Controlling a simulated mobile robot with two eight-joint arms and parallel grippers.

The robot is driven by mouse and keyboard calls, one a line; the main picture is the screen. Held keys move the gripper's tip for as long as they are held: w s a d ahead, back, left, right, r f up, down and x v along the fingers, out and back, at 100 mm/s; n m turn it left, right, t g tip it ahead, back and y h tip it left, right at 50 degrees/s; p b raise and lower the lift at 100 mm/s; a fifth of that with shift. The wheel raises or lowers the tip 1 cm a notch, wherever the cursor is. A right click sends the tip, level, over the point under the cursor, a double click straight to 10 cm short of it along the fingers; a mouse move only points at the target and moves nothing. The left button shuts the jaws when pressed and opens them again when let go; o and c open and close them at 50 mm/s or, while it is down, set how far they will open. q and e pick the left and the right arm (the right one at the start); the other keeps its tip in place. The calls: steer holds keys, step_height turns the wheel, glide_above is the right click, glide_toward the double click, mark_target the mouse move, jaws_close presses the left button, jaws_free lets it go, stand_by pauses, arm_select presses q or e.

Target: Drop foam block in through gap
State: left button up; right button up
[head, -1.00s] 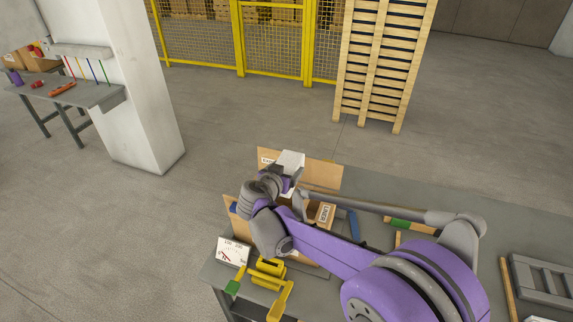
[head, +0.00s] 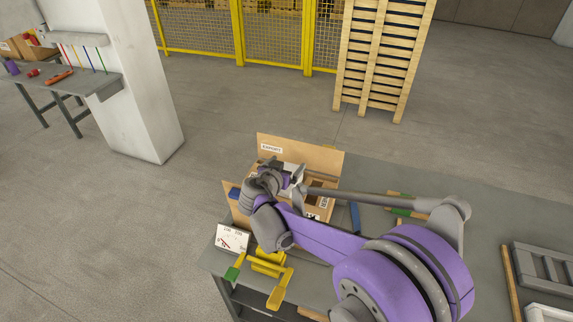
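The open cardboard box (head: 318,157) stands on the grey bench with its tall back flap up; a label shows on the flap. My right gripper (head: 288,176) reaches over the box opening from the right. It appears shut on the pale foam block (head: 293,170), which is low at the opening, in front of the back flap. The gripper and wrist hide much of the block and of the gap, so I cannot tell how deep the block sits. My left gripper is out of view.
A yellow clamp-like tool (head: 272,265) with a green tip and a white gauge card (head: 231,239) are at the bench's left front. A blue strip (head: 354,217) lies right of the box. A grey crate (head: 541,269) is at the far right.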

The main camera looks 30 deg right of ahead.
steer(key=v, duration=1.1)
steer(key=shift+d, duration=0.1)
stand_by(0.5)
